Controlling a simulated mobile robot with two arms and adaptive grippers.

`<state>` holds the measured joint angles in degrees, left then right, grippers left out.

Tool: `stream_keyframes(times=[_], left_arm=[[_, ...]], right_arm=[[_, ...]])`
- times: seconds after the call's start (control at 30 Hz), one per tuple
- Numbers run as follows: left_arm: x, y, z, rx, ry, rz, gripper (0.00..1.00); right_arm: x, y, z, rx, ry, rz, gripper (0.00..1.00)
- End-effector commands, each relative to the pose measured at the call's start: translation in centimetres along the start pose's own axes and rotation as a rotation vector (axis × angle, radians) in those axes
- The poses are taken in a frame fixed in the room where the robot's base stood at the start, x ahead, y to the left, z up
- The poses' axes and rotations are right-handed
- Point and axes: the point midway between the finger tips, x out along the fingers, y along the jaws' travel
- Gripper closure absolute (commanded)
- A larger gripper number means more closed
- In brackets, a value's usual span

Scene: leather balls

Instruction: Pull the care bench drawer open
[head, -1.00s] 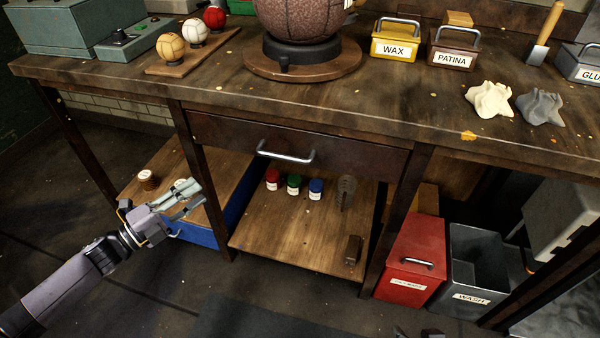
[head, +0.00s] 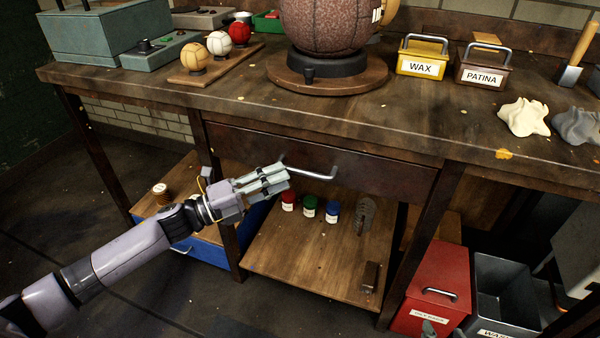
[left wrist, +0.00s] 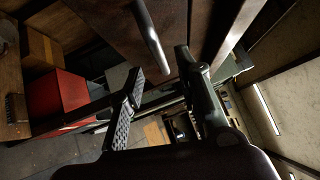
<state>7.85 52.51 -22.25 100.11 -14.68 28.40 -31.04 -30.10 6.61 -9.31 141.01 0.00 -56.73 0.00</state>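The care bench drawer (head: 390,176) is closed under the bench top, its dark front flush with the frame. Its curved metal handle (head: 318,174) sticks out from the front. My left gripper (head: 281,177) is at the left end of the handle with its fingers pointing right. In the left wrist view the handle (left wrist: 152,38) runs down between the two spread fingers (left wrist: 160,82), near their tips; I see no clear contact.
Red, green and blue jars (head: 310,206) stand on the lower shelf (head: 290,262) below the drawer. A red bin (head: 436,288) and a grey wash bin (head: 503,290) stand to the right. Bench legs flank the drawer. The space in front of the drawer looks clear.

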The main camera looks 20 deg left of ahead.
Motion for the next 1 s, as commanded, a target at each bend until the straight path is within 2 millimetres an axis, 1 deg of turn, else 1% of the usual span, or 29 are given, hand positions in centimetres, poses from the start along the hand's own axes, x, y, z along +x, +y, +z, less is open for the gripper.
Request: stream_keyframes(times=[0.03, 0.2, 0.3, 0.4, 0.53, 0.77, 1.0], left_arm=[[1.1, -0.1, 0.1, 0.002, 0.0, -0.005, 0.69], [3.8, -0.1, 0.1, 0.001, 0.0, -0.003, 0.69], [4.9, 0.0, 0.1, -0.001, -0.001, -0.002, 0.69], [5.6, 0.0, 0.1, -0.001, -0.001, 0.0, 0.69], [5.9, 0.0, 0.0, -0.001, 0.0, 0.0, 0.69], [5.9, 0.0, 0.0, -0.001, -0.001, 0.0, 0.69], [5.9, 0.0, 0.0, -0.001, -0.001, 0.001, 0.85]], right_arm=[[0.1, -0.1, -0.2, 0.0, 0.013, -0.001, 0.6], [0.2, -0.1, -0.9, 0.0, 0.047, -0.003, 0.6], [0.2, -0.2, -1.2, -0.001, 0.061, -0.004, 0.6], [0.2, -0.2, -1.4, -0.001, 0.069, -0.004, 0.6], [0.2, -0.2, -1.4, -0.001, 0.072, -0.004, 0.6], [0.2, -0.2, -1.4, -0.001, 0.072, -0.004, 0.6], [0.2, -0.2, -1.4, -0.001, 0.072, -0.004, 0.6]])
